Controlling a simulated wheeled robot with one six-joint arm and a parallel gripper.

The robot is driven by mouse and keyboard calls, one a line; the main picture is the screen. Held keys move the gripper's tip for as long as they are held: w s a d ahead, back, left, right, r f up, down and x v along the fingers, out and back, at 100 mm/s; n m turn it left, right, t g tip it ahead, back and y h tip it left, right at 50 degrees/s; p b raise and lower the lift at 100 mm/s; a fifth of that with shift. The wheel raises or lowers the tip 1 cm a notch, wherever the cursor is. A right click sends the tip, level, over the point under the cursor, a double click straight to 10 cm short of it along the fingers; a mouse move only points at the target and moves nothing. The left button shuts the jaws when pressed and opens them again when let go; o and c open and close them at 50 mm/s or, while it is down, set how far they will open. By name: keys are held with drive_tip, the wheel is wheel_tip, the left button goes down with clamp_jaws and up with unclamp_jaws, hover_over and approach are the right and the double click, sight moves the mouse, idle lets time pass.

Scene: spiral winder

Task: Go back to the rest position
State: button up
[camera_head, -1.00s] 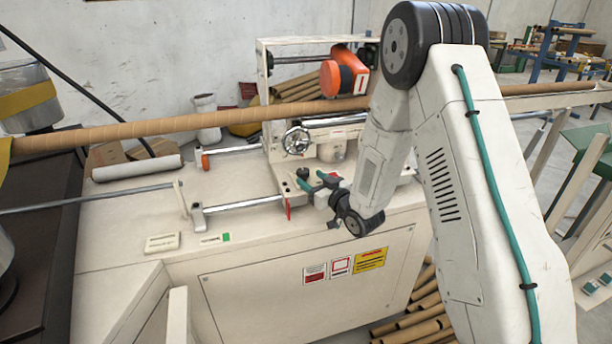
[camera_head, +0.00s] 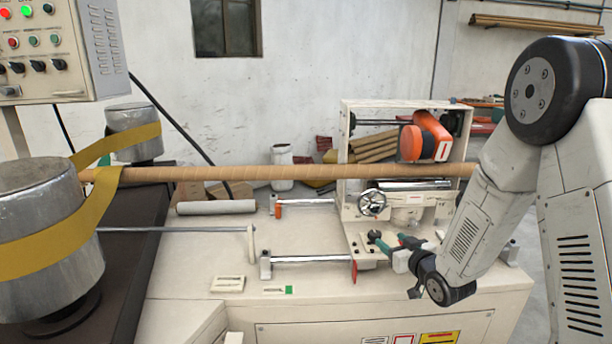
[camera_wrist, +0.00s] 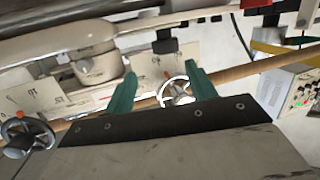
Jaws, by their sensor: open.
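My gripper (camera_head: 392,246) is in front of the winder's cutting carriage (camera_head: 352,150), low and near the bench top. In the wrist view its two green fingers (camera_wrist: 162,92) stand wide apart with nothing between them. A handwheel (camera_wrist: 175,92) shows beyond the gap; I cannot tell its distance. In the head view a handwheel (camera_head: 372,203) sits on the carriage, up and left of the gripper. My gripper is open and empty.
A long brown cardboard tube (camera_head: 250,173) runs across above the bench (camera_head: 190,270) into the carriage. A yellow belt (camera_head: 60,240) wraps two metal drums at left. A control panel (camera_head: 40,50) hangs top left. Rods and a black-knobbed lever (camera_head: 374,237) crowd the gripper.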

drive_tip(key=s+d+r+m+g+h, duration=0.25)
drive_tip(key=s+r+g+h, duration=0.3)
drive_tip(key=s+r, duration=0.6)
drive_tip(key=s+a+r+g, duration=0.1)
drive_tip(key=s+g, duration=0.2)
drive_tip(key=s, duration=0.7)
drive_tip(key=s+r+g+y, duration=0.1)
drive_tip(key=s+r+g, duration=0.1)
drive_tip(key=s, duration=0.8)
drive_tip(key=s+a+r+m+g, duration=0.1)
drive_tip(key=s+g, duration=0.3)
drive_tip(key=s, duration=0.6)
drive_tip(key=shift+s+a+r, duration=0.35)
drive_tip(key=shift+r, duration=0.15)
